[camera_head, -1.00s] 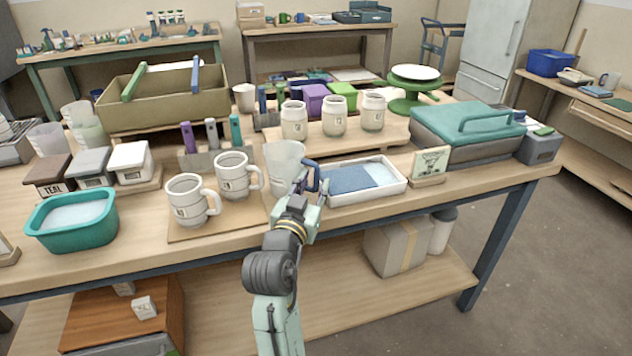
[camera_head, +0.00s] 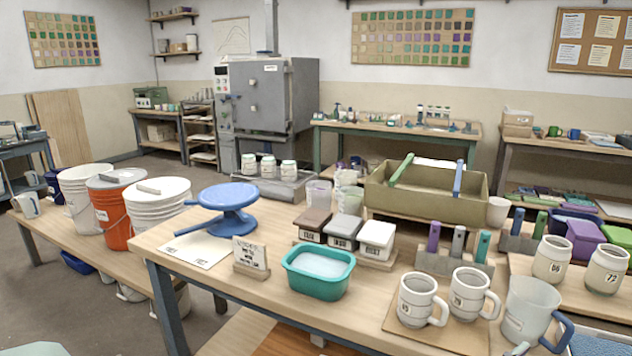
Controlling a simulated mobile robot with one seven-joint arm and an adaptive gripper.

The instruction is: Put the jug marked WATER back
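A clear, frosted jug (camera_head: 530,305) with a blue handle (camera_head: 558,338) stands at the right end of the near bench in the head view, just right of two mugs. A small label is on its lower side, but I cannot read it.
The near bench (camera_head: 222,290) holds a teal tub (camera_head: 318,272), lidded boxes (camera_head: 344,230), two mugs (camera_head: 416,300) on a board and a blue turntable (camera_head: 228,208). A small sign (camera_head: 250,256) stands at its front. Large buckets (camera_head: 110,208) stand on the left bench.

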